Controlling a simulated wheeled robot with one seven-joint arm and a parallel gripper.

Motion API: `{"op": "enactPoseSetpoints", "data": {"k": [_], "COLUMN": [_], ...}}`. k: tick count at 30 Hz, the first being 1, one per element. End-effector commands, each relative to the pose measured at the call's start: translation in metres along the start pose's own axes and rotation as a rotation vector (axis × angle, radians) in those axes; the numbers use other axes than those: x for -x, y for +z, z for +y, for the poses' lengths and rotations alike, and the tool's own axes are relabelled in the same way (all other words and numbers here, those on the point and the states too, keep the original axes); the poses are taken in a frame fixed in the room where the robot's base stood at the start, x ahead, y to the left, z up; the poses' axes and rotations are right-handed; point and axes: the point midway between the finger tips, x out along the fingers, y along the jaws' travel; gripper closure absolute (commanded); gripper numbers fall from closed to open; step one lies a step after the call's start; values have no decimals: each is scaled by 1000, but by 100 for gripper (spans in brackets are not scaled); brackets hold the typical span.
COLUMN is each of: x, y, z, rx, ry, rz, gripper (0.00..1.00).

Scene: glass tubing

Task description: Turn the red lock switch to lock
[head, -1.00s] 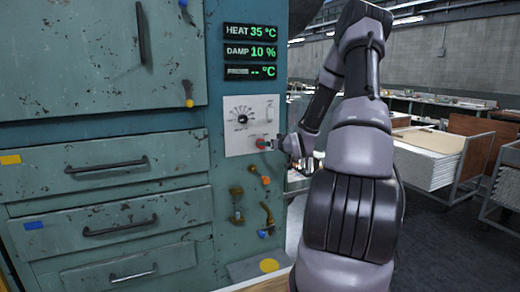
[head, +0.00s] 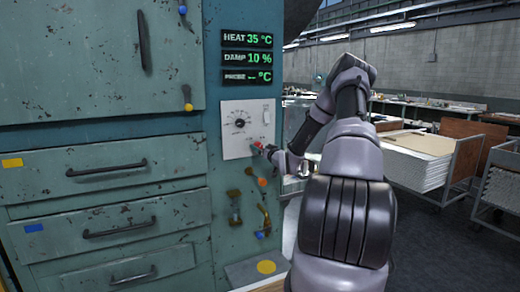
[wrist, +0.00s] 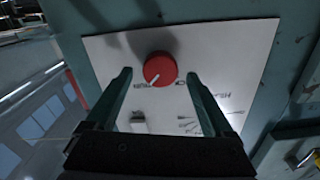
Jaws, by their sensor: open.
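The red lock switch (wrist: 160,69) is a round red knob on a white control plate (wrist: 220,60). In the wrist view it shows just beyond my open fingers, roughly centred between them. A small pale mark lies at its lower left edge; the lettering around it is too blurred to read. In the head view the switch (head: 258,145) is a small red spot low on the plate, partly hidden by my gripper (head: 264,151). My gripper (wrist: 158,92) is open and empty, with a finger on either side below the knob. I cannot tell whether the fingers touch the plate.
A black dial (head: 239,123) sits on the plate above the switch. Green displays (head: 247,57) read HEAT 35 °C and DAMP 10 %. Below are valve handles with orange (head: 263,182) and blue tips. Drawers (head: 110,165) lie left; a cart (head: 425,165) stands right.

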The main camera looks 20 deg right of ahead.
Motion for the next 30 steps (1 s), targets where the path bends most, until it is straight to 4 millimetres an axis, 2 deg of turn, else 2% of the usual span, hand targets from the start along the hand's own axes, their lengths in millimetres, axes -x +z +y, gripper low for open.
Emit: {"op": "enactPoseSetpoints", "data": {"k": [4, 13, 14, 15, 20, 30], "x": [-11, -13, -13, -13, -13, -13], "y": [1, 0, 0, 0, 0, 0], "z": [0, 0, 0, 0, 0, 0], "rx": [0, 0, 0, 0, 0, 48], "ry": [0, 1, 0, 1, 0, 0], "rz": [-1, -1, -1, -1, -1, -2], "gripper": [14, 14, 21, 36, 98, 99]}}
